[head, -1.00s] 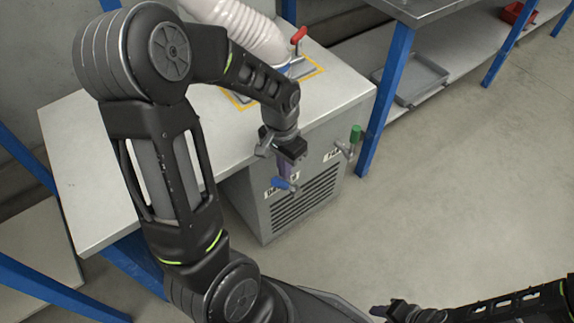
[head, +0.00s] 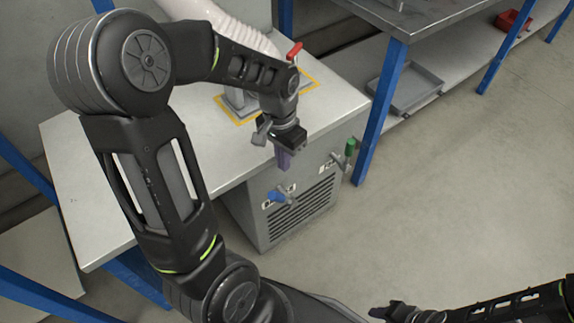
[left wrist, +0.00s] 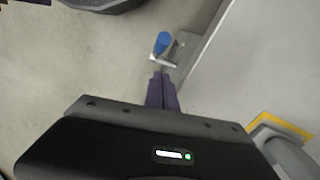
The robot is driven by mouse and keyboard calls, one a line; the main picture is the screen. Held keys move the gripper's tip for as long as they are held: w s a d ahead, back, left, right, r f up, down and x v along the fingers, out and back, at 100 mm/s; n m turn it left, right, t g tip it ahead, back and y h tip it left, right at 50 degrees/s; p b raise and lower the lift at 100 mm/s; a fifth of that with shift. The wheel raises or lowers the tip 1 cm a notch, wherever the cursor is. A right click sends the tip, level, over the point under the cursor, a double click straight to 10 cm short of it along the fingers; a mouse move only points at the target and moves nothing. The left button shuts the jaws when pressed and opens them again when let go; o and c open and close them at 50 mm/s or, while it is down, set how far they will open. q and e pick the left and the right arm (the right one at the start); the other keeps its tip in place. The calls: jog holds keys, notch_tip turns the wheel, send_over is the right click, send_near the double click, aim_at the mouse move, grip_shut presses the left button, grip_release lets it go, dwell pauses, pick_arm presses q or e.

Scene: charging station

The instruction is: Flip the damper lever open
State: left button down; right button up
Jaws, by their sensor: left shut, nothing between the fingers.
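The lever with the blue handle (head: 276,197) sticks out from the front of the grey cabinet, beside a partly hidden label that seems to start with D. The handle points sideways, to the left. My left gripper (head: 284,160) is above it, fingers pointing down, shut and empty, apart from the lever. In the left wrist view the shut purple fingertips (left wrist: 162,92) point toward the blue handle (left wrist: 162,43), with a gap between them. My right gripper (head: 379,312) is at the bottom edge, far from the cabinet; its fingers are too small to judge.
A lever with a green handle (head: 350,147), upright, is right of the blue one. A red handle (head: 294,51) and a white hose (head: 240,25) stand on the worktop (head: 80,170). A blue-legged table with a grey tray (head: 408,88) is to the right. The floor in front is clear.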

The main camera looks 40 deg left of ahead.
pick_arm(q)
jog(key=shift+s+a+r+p, duration=0.1)
jog(key=shift+s+r+p, duration=0.1)
jog(key=shift+r, duration=0.5)
jog(key=shift+s+a+r+p, duration=0.1)
jog(key=shift+s+r, duration=0.1)
jog(key=shift+r, duration=0.55)
jog(key=shift+s+a+r+p, duration=0.1)
jog(key=shift+s+r, duration=0.1)
jog(key=shift+r, duration=0.5)
pick_arm(e)
jog(key=shift+r, duration=0.55)
